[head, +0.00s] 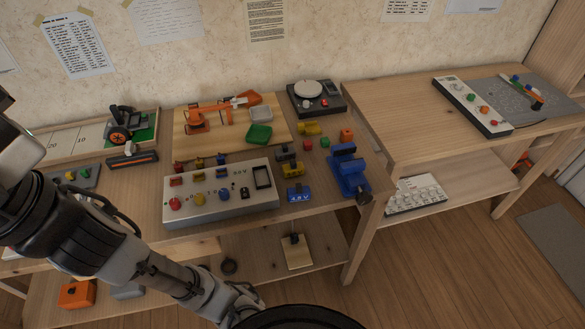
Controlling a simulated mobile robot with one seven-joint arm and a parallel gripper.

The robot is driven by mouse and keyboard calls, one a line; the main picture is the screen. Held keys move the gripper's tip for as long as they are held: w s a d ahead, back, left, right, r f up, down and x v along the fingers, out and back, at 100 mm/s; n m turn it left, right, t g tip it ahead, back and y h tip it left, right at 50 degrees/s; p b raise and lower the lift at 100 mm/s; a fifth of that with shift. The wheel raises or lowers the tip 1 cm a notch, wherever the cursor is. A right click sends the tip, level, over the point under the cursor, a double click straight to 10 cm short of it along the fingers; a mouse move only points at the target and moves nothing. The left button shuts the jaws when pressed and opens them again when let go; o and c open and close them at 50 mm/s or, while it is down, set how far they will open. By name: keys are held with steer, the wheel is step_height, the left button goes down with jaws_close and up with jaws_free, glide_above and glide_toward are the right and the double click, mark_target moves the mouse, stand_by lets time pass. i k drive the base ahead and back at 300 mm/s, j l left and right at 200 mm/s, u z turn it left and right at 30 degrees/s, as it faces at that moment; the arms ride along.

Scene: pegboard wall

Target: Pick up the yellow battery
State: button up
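Two small yellow things lie at the right part of the workbench, and I cannot tell for sure which is the yellow battery. One yellow block (293,169) with dark parts sits just behind the blue 4.8 V block (299,194) and right of the grey control box. The other yellow piece (308,128) lies farther back, in front of the black scale. My arm reaches from the left edge down to the bottom middle, in front of the bench and well apart from both. My gripper's fingers do not show.
A grey control box (250,205) with knobs stands at the bench's front. A blue vise (348,172) stands at the right edge. A green container (259,134), small red, green and orange cubes, and a black scale (330,102) are behind. A second table (400,130) stands right.

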mark_target(294, 169)
steer(key=i+l+u, duration=0.1)
steer(key=u, duration=1.1)
steer(key=l, duration=1.95)
steer(key=i, duration=0.05)
